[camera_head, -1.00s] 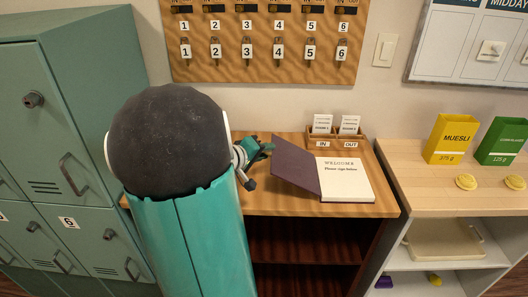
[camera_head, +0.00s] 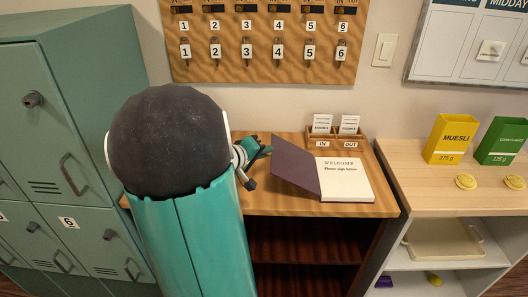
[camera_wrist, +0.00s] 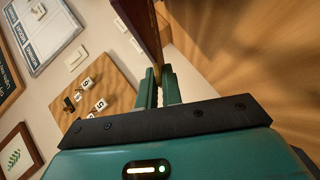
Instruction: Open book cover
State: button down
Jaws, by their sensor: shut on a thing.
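The book lies on the wooden desk, with its dark purple cover (camera_head: 296,167) swung up and over to the left of the pages. The white first page (camera_head: 345,180) faces up and reads "WELCOME". The cover stands tilted, its left edge raised above the desk. My gripper (camera_head: 267,149) is at the cover's upper left edge. In the wrist view the fingers (camera_wrist: 158,82) are close together, shut on the cover (camera_wrist: 143,25), which rises from between their tips. My arm hides the left part of the desk in the head view.
A wooden IN/OUT card holder (camera_head: 335,138) stands behind the book. A key board (camera_head: 262,40) hangs on the wall above. Green lockers (camera_head: 65,110) are at left. A lighter shelf (camera_head: 430,205) with yellow and green boxes is at right. Bare desk (camera_head: 275,205) shows in front of the cover.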

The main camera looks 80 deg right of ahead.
jog(key=shift+w, duration=0.1)
dwell(0.8)
jog(key=shift+s+d+r+m+t+y, duration=0.15)
jog(key=shift+s+r+m+t, duration=0.15)
jog(key=shift+s+r, duration=0.3)
jog(key=shift+s+d+r+m+t+y, duration=0.1)
jog(key=shift+s+r+m+t+y, duration=0.25)
jog(key=shift+r, duration=0.4)
jog(key=shift+s+d+r+m+t, duration=0.15)
jog(key=shift+s+r+t, duration=0.2)
jog(key=shift+s+r, duration=0.3)
jog(key=shift+w, duration=0.1)
jog(key=c, duration=1.6)
grip_release()
jog(key=shift+o, duration=0.2)
jog(key=shift+a+r, duration=0.1)
jog(key=shift+a, duration=0.05)
jog(key=v, duration=1.3)
jog(key=shift+w+a+r, duration=0.15)
jog(key=shift+w+a, duration=0.05)
